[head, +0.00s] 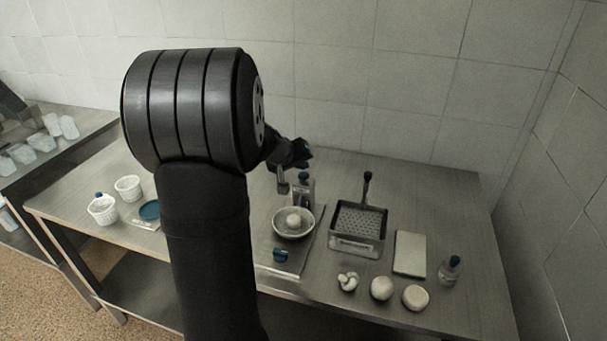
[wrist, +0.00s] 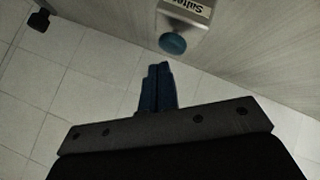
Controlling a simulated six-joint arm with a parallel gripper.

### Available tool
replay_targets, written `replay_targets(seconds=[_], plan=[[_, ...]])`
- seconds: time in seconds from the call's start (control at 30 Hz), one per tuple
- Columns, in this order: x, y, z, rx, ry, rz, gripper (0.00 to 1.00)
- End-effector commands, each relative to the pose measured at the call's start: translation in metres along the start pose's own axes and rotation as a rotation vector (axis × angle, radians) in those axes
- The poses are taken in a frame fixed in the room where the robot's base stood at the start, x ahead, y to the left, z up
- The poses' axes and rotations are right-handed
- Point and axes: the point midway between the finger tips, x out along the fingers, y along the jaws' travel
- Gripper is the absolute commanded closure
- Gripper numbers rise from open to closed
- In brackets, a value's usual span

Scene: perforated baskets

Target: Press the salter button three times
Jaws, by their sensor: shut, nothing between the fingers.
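The salter (head: 304,192) is a grey, bottle-like dispenser with a round blue button (head: 303,176) on top, standing behind a bowl. In the wrist view its label (wrist: 186,8) reads "Salter" and the blue button (wrist: 172,43) is in clear sight.
A bowl (head: 279,234) holding a white ball (head: 293,221) stands before the salter. A perforated basket (head: 345,243) with an upright handle, a pale board (head: 410,254), several white lumps and a small blue-capped bottle (head: 449,270) are to the right. White cups (head: 103,211) stand left.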

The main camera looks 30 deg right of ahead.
Motion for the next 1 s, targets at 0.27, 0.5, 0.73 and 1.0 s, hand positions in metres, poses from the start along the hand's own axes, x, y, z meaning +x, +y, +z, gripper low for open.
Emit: replay_targets(seconds=[0.27,0.5,0.73,1.0], plan=[[0.0056,-0.0037,0.0043,-0.001,-0.001,0.0,1.0],[0.0054,-0.0037,0.0041,-0.001,-0.001,0.0,1.0],[0.0066,-0.0046,0.005,0.0,-0.001,0.0,1.0],[0.009,-0.0063,0.0068,0.0,-0.001,0.0,1.0]])
